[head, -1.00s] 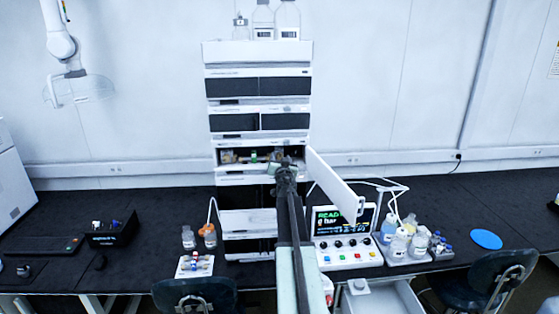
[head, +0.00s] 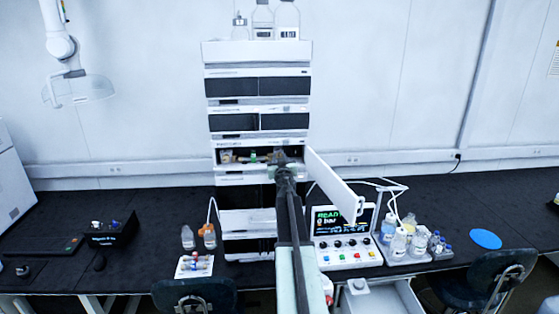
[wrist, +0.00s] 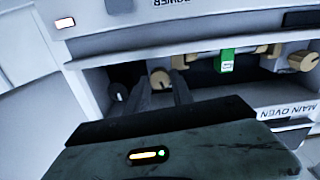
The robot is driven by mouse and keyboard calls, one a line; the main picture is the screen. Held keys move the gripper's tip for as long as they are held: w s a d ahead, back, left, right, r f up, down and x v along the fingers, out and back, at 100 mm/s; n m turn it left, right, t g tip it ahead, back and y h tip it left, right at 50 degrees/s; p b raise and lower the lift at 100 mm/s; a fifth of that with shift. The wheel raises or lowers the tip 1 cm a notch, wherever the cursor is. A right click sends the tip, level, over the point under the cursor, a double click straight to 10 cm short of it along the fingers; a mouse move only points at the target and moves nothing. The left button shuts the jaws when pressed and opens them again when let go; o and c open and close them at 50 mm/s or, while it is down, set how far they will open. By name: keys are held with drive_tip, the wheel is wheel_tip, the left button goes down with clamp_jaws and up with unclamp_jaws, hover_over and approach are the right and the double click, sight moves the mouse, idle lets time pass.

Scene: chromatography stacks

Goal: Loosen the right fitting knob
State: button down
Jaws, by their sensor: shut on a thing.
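The right fitting knob (wrist: 160,77) is a tan round knob inside the open oven compartment. In the wrist view it sits between the fingertips of my gripper (wrist: 161,88), which is shut on it. In the head view my gripper (head: 282,158) reaches into the right part of the compartment and hides this knob. A column with a green clip (wrist: 226,62) lies across the compartment beside my gripper. It also shows in the head view (head: 253,157). The other tan knob (wrist: 303,60) is at the column's far end, free of my gripper.
The white oven door (head: 335,185) stands open to the right of my arm. A dark round part (wrist: 118,91) sits beside the held knob. A control panel (head: 345,250) and bottles stand on the bench at right. A white tray (head: 194,267) lies at front left.

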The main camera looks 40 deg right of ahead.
drive_tip(key=n, duration=0.4)
drive_tip(key=shift+n, duration=0.3)
drive_tip(key=n, duration=0.5)
drive_tip(key=shift+w, duration=0.1)
drive_tip(key=n, duration=0.5)
drive_tip(key=shift+n, duration=2.3)
drive_tip(key=c, duration=1.1)
unclamp_jaws()
drive_tip(key=shift+f, duration=0.1)
